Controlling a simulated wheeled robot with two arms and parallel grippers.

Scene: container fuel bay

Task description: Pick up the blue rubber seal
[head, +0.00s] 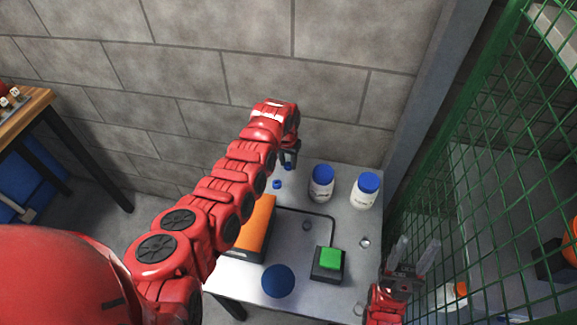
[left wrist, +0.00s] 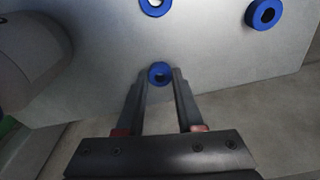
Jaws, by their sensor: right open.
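Small blue rubber seals, ring-shaped, lie at the far left of the grey table. One blue seal (left wrist: 160,73) is between my left fingertips in the left wrist view, close to both fingers; I cannot tell whether they grip it. Two more seals show there, one at the top edge (left wrist: 155,4) and one at upper right (left wrist: 264,14). In the head view, a seal (head: 277,184) lies just in front of my left gripper (head: 290,160), which points down at the table's far edge. My right gripper (head: 413,258) is open and empty by the table's right side.
Two white bottles with blue caps (head: 321,182) (head: 365,190) stand at the back right. A green mesh fence (head: 470,150) bounds the right; a block wall stands behind.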

